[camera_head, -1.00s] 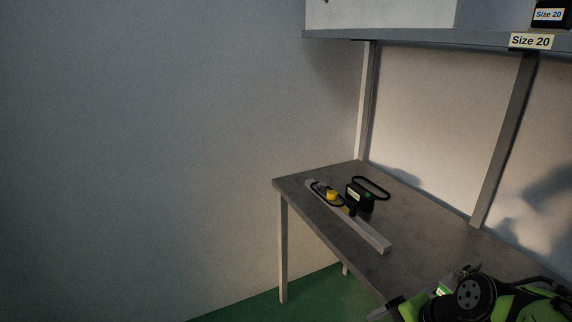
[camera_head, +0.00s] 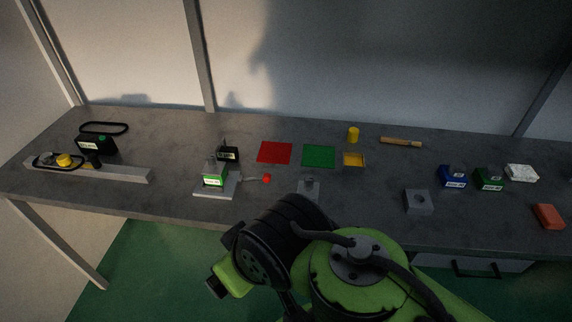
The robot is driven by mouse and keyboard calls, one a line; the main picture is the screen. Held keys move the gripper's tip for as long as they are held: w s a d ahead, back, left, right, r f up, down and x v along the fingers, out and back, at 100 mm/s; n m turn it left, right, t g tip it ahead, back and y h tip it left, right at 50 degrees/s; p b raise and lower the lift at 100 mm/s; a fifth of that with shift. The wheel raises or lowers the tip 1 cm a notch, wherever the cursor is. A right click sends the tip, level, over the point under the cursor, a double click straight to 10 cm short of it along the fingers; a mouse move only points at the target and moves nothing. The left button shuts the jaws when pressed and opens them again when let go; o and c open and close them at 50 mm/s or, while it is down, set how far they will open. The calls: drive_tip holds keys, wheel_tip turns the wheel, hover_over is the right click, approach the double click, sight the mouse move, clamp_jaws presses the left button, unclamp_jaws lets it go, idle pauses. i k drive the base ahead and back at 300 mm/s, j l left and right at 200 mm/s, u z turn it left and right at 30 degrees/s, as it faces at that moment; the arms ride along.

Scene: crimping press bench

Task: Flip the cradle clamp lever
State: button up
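A small press-like device (camera_head: 214,180) with a green display stands on a pale base plate, left of centre on the bench. A thin lever with a red knob (camera_head: 266,179) reaches out to its right, lying nearly level. A small grey block-like fixture (camera_head: 308,187) stands to the right of the knob, partly hidden by my arm. Which of these is the cradle clamp is too small to tell for certain. My green and black arm is folded at the bottom centre, in front of the bench. My gripper's fingers do not show.
The bench (camera_head: 360,208) also holds a red mat (camera_head: 274,152), a green mat (camera_head: 318,156), a yellow cylinder (camera_head: 353,135), a grey block (camera_head: 418,201), and blue (camera_head: 453,177) and green (camera_head: 489,179) bins. A long bar (camera_head: 120,173) lies left.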

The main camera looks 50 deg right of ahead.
sight(266, 178)
drive_tip(key=l+z, duration=0.1)
drive_tip(key=z, duration=0.3)
drive_tip(key=l+z, duration=0.15)
drive_tip(key=z, duration=0.25)
drive_tip(key=i+j+u, duration=0.15)
drive_tip(key=i+j, duration=0.45)
drive_tip(key=k+j, duration=0.05)
drive_tip(key=j, duration=0.05)
